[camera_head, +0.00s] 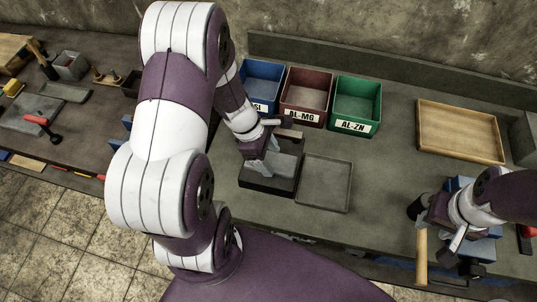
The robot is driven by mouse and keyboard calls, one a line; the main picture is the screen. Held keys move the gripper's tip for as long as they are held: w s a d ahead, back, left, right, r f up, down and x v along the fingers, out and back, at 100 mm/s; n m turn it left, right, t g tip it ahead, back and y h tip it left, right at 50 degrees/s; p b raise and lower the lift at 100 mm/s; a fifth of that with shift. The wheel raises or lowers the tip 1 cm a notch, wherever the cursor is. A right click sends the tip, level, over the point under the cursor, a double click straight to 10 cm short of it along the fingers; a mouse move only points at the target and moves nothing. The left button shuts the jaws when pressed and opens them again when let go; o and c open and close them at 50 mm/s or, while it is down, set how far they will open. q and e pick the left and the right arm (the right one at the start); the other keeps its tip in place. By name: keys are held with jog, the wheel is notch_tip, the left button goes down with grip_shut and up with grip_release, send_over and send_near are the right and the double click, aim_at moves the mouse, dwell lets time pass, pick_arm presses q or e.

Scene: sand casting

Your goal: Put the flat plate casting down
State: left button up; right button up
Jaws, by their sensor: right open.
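My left gripper (258,160) points down over a dark open box (270,183) in the middle of the bench. A small grey shape shows at its fingertips, but I cannot tell whether it is the flat plate casting or part of the fingers. No flat plate casting can be made out clearly elsewhere. A shallow grey tray (325,183) lies empty just right of the dark box. My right gripper (446,238) is open at the right front of the bench, beside a mallet with a wooden handle (421,258).
Blue (262,84), red AL-MG (305,97) and green AL-ZN (356,105) bins stand behind the dark box. An empty wooden tray (460,132) lies at right. Tools, including a red-handled one (38,120), lie on the left bench. Bench between grey and wooden trays is clear.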

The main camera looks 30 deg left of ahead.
pick_arm(q)
jog(key=o, duration=0.4)
